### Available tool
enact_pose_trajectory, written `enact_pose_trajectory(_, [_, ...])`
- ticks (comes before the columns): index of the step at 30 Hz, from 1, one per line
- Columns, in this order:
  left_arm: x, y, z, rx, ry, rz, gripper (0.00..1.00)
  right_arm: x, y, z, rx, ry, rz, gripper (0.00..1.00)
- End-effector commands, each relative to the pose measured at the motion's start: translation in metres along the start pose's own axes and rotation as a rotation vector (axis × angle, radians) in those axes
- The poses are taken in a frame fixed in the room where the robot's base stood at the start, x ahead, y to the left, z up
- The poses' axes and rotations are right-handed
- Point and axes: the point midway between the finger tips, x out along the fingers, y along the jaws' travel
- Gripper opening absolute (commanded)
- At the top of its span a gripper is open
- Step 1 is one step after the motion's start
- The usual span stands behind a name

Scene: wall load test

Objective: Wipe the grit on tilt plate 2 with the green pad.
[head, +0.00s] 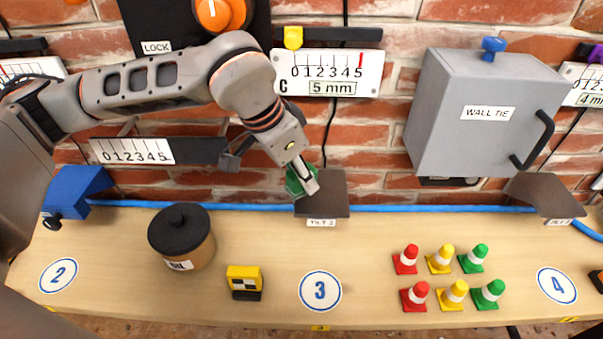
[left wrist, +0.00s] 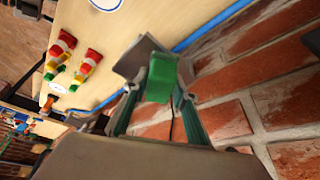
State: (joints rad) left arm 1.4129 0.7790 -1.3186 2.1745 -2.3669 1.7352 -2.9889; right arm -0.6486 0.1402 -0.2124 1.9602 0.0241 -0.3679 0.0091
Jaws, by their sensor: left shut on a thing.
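The green pad (head: 293,183) is in my left gripper (head: 304,180), which is shut on it. In the left wrist view the pad (left wrist: 162,78) sits between the two fingers. Tilt plate 2 (head: 330,185) is a dark brown sloping plate at the wall behind the round mark 3, with a small blurred label on its front edge. The pad and fingertips are at the plate's left side; I cannot tell whether they touch it. The plate also shows in the left wrist view (left wrist: 133,60), just beyond the pad. I cannot make out any grit. My right gripper is in neither view.
Another brown tilt plate (head: 543,192) is at the right. A lidded pot (head: 182,240) and a yellow-black block (head: 244,281) stand on the bench left of mark 3. Several small cones (head: 441,259) stand at right. A grey wall box (head: 480,115) hangs above.

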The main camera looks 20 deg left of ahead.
Motion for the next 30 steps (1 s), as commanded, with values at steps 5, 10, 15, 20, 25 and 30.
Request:
enact_pose_trajectory(5, [0.004, 0.0, 0.001, 0.0, 0.001, 0.0, 0.05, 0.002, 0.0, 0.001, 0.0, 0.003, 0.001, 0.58])
enact_pose_trajectory(10, [0.006, 0.0, 0.003, 0.0, 0.001, -0.001, 0.05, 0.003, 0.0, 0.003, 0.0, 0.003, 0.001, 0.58])
enact_pose_trajectory(15, [0.009, 0.0, 0.004, 0.0, 0.001, -0.001, 0.05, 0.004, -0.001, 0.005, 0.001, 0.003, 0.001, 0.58])
enact_pose_trajectory(20, [0.012, 0.0, 0.005, 0.0, 0.0, -0.001, 0.05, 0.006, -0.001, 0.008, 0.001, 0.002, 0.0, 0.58])
enact_pose_trajectory(25, [0.015, 0.0, 0.006, 0.0, 0.0, 0.0, 0.05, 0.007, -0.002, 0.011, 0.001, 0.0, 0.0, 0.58])
enact_pose_trajectory(30, [0.018, 0.0, 0.008, 0.0, 0.0, 0.0, 0.05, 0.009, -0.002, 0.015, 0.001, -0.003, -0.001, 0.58])
